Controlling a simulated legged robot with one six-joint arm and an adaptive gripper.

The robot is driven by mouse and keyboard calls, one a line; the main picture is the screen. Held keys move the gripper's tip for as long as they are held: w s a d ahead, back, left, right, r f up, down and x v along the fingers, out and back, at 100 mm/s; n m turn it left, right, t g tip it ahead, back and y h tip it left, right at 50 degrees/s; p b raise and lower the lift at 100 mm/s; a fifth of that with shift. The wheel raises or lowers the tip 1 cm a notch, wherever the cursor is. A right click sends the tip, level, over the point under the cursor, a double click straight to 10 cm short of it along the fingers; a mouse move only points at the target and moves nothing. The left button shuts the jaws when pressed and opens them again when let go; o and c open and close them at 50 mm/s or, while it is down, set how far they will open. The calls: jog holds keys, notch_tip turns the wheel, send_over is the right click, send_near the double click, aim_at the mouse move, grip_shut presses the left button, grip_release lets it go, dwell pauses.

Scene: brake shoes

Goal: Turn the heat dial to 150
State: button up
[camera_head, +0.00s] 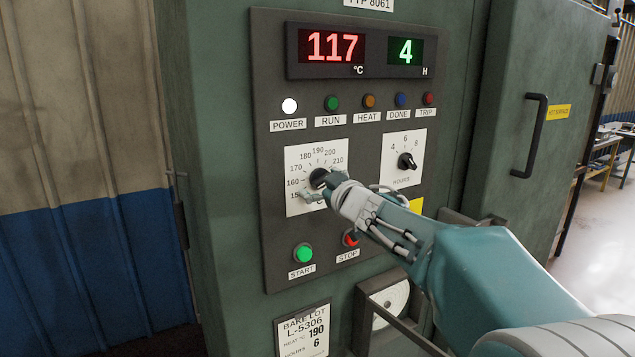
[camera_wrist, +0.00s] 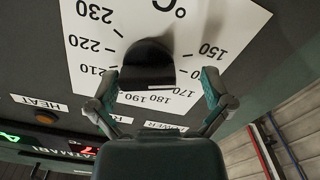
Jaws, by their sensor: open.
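The heat dial (camera_head: 318,178) is a black knob on a white scale plate, partly covered by my gripper in the head view. It also shows upside down in the wrist view (camera_wrist: 148,60), with marks from 150 to 230 around it. My gripper (camera_head: 322,196) is open in front of the dial. In the wrist view, its two fingers (camera_wrist: 160,82) stand either side of the knob, with a wider gap on the right. Contact cannot be told, nor can the knob's pointer setting. The red display (camera_head: 333,47) reads 117 °C.
The hours dial (camera_head: 406,161) is close on the right, with a green 4 H display (camera_head: 405,51) above. START (camera_head: 303,253) and STOP (camera_head: 351,239) buttons lie below. A bake lot card (camera_head: 303,331) reads heat 190, hours 6. A door handle (camera_head: 530,135) is farther right.

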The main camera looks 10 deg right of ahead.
jog(key=shift+w+d, duration=0.2)
jog(key=shift+d, duration=0.55)
jog(key=c, duration=0.7)
jog(key=shift+a, duration=0.2)
jog(key=c, duration=0.4)
jog(key=shift+a, duration=0.15)
jog(key=shift+c, duration=0.2)
jog(key=shift+r+n, duration=0.1)
jog(key=shift+n, duration=0.7)
jog(key=o, duration=1.1)
jog(key=shift+o, duration=0.2)
jog(key=shift+s, duration=0.1)
